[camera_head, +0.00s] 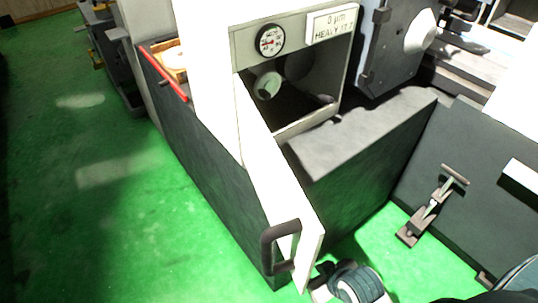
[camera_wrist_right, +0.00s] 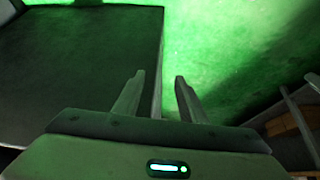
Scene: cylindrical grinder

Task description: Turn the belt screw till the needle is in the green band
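The round gauge (camera_head: 270,40) is on the grey machine front, above an open compartment. Its needle and any green band are too small to read. Inside the dark compartment (camera_head: 300,100) are a pale round part (camera_head: 267,85) and a darker wheel behind it. I cannot tell which part is the belt screw. The white door (camera_head: 262,160) stands open, with a dark handle (camera_head: 281,246) near its lower end. My right gripper (camera_wrist_right: 157,90) is open and empty, low beside the dark machine base. My right arm shows at the bottom, near the handle. My left gripper is not in view.
A sign (camera_head: 331,24) is right of the gauge. A dark block (camera_head: 365,135) stands right of the compartment. A pedal-like lever (camera_head: 432,205) is on the right. A wooden tray (camera_head: 172,60) with a red bar is at left. The green floor (camera_head: 120,220) is clear.

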